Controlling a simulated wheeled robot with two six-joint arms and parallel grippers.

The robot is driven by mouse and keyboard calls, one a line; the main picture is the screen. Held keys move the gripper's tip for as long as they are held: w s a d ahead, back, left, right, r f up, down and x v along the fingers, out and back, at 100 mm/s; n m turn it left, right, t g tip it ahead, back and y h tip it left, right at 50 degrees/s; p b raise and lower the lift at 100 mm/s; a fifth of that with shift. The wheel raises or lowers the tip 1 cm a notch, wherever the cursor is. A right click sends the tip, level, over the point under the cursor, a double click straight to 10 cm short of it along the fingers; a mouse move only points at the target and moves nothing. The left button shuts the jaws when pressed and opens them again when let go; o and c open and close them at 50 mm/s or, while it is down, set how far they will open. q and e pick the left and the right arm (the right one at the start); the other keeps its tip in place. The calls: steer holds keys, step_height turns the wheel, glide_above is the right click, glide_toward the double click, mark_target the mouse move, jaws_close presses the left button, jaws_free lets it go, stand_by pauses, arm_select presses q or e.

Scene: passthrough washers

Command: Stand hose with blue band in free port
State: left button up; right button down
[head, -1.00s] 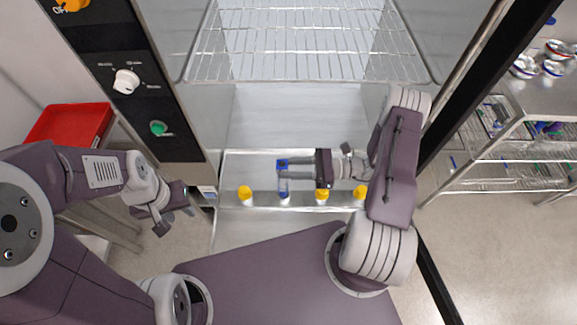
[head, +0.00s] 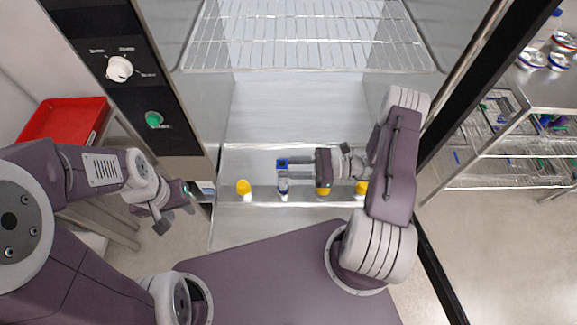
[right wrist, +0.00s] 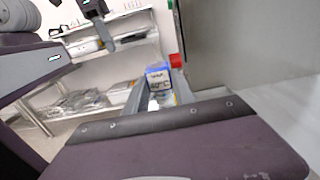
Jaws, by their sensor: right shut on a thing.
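My right gripper (head: 296,165) is shut on the hose with the blue band (head: 282,164), in front of the open cabinet. The hose shows a blue square part with a dark middle at the fingertips. In the right wrist view the blue piece (right wrist: 158,73) sits between the fingers, with small print on it. A pale, partly clear piece (head: 283,186) shows just below it in the head view, in line with the row of yellow-topped ports; I cannot tell whether the hose touches it. My left gripper (head: 167,217) is open and empty at the left.
Yellow tops (head: 243,187) stand along the front ledge, one left of the held hose and two to its right, partly under my right arm. A wire rack (head: 305,40) is inside the cabinet. A red tray (head: 65,120) is at left, wire shelving (head: 515,150) at right.

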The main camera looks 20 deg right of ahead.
steer(key=shift+f, duration=0.35)
steer(key=c, duration=1)
jaws_free()
steer(key=shift+o, duration=0.2)
steer(key=b+v, duration=0.2)
steer(key=v, duration=0.7)
